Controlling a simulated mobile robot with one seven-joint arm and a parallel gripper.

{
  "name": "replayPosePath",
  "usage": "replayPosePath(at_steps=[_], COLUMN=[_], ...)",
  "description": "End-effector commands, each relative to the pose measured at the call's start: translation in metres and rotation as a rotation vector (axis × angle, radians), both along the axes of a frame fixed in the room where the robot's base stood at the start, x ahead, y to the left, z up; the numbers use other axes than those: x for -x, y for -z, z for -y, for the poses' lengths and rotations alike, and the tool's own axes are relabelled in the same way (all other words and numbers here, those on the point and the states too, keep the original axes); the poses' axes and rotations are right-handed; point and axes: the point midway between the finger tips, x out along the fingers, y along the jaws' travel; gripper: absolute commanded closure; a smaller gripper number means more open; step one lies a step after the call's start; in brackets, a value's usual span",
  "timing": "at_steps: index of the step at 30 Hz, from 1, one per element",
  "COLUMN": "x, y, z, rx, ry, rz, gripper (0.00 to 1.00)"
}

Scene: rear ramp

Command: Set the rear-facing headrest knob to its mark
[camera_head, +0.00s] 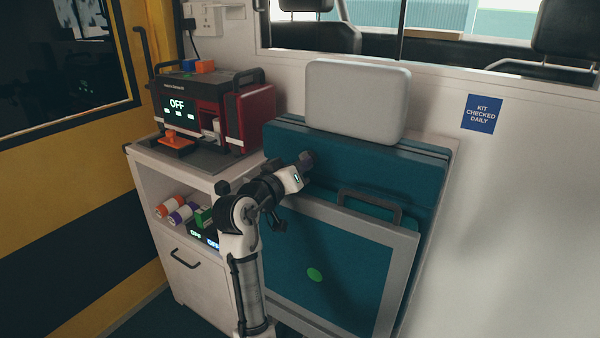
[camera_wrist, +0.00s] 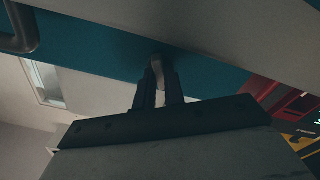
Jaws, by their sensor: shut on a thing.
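The pale grey headrest (camera_head: 357,98) stands on top of the teal folded seat back (camera_head: 375,165). My gripper (camera_head: 306,160) is at the left part of the seat back, below the headrest. In the wrist view my gripper (camera_wrist: 158,82) is shut on a small pale knob (camera_wrist: 157,66) against a teal surface. In the head view the knob is hidden by my gripper. I cannot make out the knob's mark or its angle in either view.
A grey-framed teal panel (camera_head: 405,272) with a dark handle (camera_head: 370,203) is close to the right of my arm. A white cabinet (camera_head: 190,268) stands at left, with a red device (camera_head: 248,112) on top. White wall (camera_head: 520,220) lies right.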

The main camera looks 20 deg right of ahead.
Motion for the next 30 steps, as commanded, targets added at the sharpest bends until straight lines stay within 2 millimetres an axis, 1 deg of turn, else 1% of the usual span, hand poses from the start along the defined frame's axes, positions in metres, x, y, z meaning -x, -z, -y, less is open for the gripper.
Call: replayPosePath(at_steps=[1, 6, 15, 21, 30], x=[-0.0004, -0.0004, -0.0002, -0.0004, -0.0002], y=[0.0031, 0.0026, 0.0019, 0.0005, -0.0002], z=[-0.0009, -0.0008, -0.0004, -0.0007, 0.0001], rx=[-0.027, -0.122, -0.253, -0.303, -0.331], ry=[-0.002, -0.002, -0.001, -0.002, 0.000], rz=[0.037, 0.158, 0.325, 0.391, 0.426], gripper=[1.00, 1.00, 1.00, 1.00, 1.00])
